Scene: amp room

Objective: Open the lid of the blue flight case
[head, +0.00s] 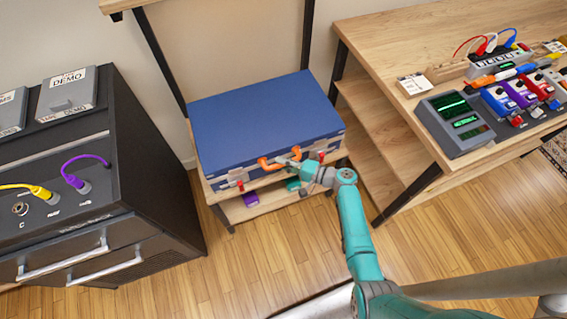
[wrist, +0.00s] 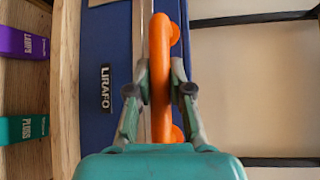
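The blue flight case (head: 265,120) lies flat on a wooden shelf unit in the middle of the head view. Its broad blue lid is down. Its front edge carries an orange handle (head: 265,163) between two silver latches with red parts, a left one (head: 236,176) and a right one (head: 322,152). My gripper (head: 297,158) is at the handle on the case's front. In the wrist view, the orange handle (wrist: 160,80) runs between the two fingers of my gripper (wrist: 160,75), whose tips appear to press on it from both sides. A "LIRAFO" label shows beside it.
The shelf below the case holds a purple item (head: 250,199) and a teal item (head: 293,184). A black amplifier cabinet (head: 155,150) with cables stands at the left. A wooden desk (head: 395,45) with pedals and meters stands at the right. The floor in front is clear.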

